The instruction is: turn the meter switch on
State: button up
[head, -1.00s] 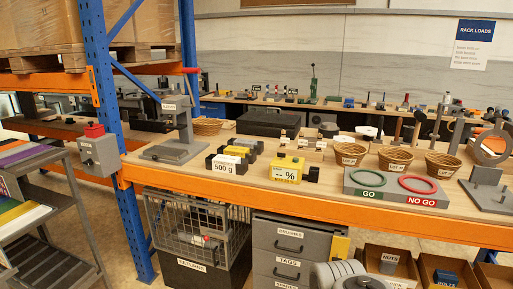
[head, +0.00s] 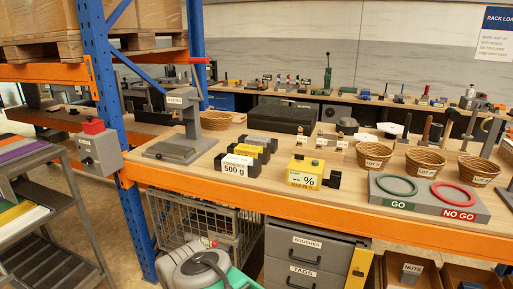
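My gripper's fingers are not in view. A rounded grey and green part, likely of my own arm, shows at the bottom, below the bench edge and left of the meter.
A grey press stand (head: 188,122) is further left. A strip of bare bench (head: 262,190) lies before the meter.

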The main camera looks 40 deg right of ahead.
aim_at(298, 156)
jog(key=u, duration=0.05)
jog(key=i, duration=0.9)
jog(key=z, duration=0.85)
jog(key=i, duration=0.75)
jog(key=z, duration=0.7)
